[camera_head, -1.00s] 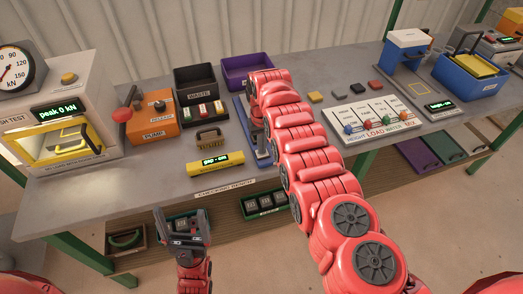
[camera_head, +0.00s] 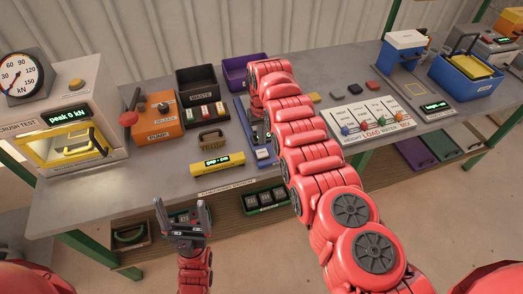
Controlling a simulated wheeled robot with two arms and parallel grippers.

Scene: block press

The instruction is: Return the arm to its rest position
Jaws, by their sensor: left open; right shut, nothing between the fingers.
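My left gripper (camera_head: 183,216) is at the lower left, in front of the bench (camera_head: 90,195) edge. Its two fingers point up and stand apart, with nothing between them. My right arm (camera_head: 300,150) reaches from the lower right up over the middle of the bench. Its far end is above the blue-edged stand (camera_head: 262,153). The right gripper's fingers are mostly hidden behind the arm's last links, near the stand. I see no object carried by it.
The crush test machine (camera_head: 72,115), orange pump (camera_head: 157,117), waste bin (camera_head: 199,85), purple bin (camera_head: 235,72) and yellow gauge (camera_head: 217,164) stand left of the arm. The load panel (camera_head: 367,120) and blue crate (camera_head: 467,78) are to the right. Open floor lies in front.

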